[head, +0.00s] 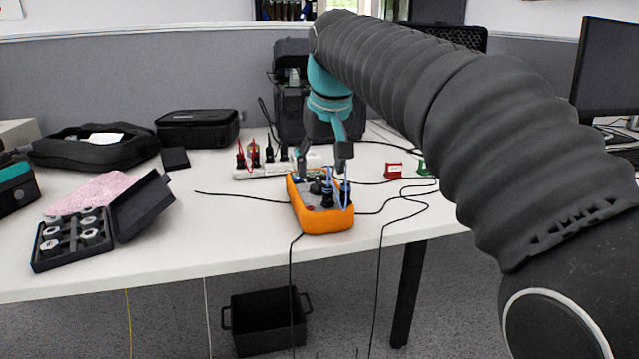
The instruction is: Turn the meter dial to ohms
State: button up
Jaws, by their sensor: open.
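An orange multimeter with a grey face (323,218) lies on the white table, near its front edge. Its dark dial (317,188) shows on the face, partly hidden by my gripper and the leads; its setting is too small to read. Blue and dark lead plugs (337,196) stand at the near end of the meter. My gripper (322,165) points down over the far part of the meter, fingers apart with nothing seen between them. I cannot tell whether the fingers touch the meter or the dial.
An open black case of metal pieces (105,240) lies at the left. Upright red and black probes (255,155) stand behind the meter. A red block (394,170) is to the right. Black cables cross the table and hang over its edge. A black crate (266,320) is below.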

aim_at(319, 181)
jog(key=shift+x, duration=1.9)
jog(key=shift+c, duration=0.3)
jog(key=c, duration=1.1)
